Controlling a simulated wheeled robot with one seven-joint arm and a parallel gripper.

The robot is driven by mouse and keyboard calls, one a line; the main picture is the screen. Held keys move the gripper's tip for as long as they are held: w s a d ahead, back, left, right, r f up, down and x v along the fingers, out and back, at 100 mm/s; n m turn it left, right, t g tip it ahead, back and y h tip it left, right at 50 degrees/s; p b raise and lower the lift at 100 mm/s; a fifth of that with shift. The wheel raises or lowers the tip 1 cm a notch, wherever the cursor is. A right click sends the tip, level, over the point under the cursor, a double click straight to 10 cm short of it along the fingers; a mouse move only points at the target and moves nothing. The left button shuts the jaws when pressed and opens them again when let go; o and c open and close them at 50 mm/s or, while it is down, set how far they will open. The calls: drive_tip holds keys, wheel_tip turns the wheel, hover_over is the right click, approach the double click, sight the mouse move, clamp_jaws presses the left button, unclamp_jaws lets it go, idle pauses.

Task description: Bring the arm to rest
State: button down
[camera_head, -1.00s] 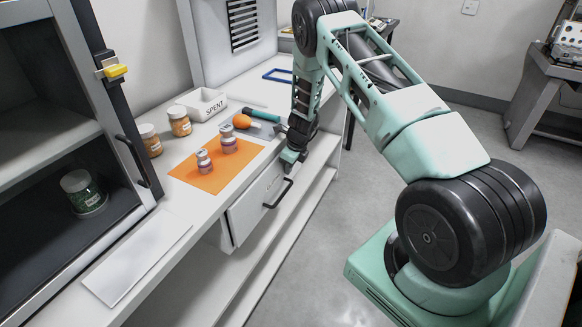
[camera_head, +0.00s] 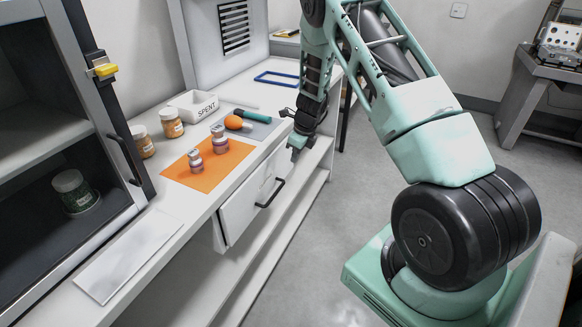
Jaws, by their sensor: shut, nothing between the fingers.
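My gripper (camera_head: 294,153) points down at the end of my green and black arm, just off the front edge of the white bench (camera_head: 165,205). It is shut and holds nothing. It hangs in front of the bench, right of the drawer (camera_head: 243,203) and its black handle (camera_head: 270,194). It looks apart from the handle.
An orange mat (camera_head: 222,168) bears two small jars (camera_head: 219,139) (camera_head: 195,160). Beside it lie an orange ball (camera_head: 233,122) and a green-handled tool (camera_head: 263,118). A white SPENT bin (camera_head: 193,106) and two orange jars (camera_head: 171,122) (camera_head: 143,141) stand behind. A cabinet (camera_head: 60,130) rises left.

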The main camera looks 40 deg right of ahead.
drive_tip(key=shift+v, duration=1.35)
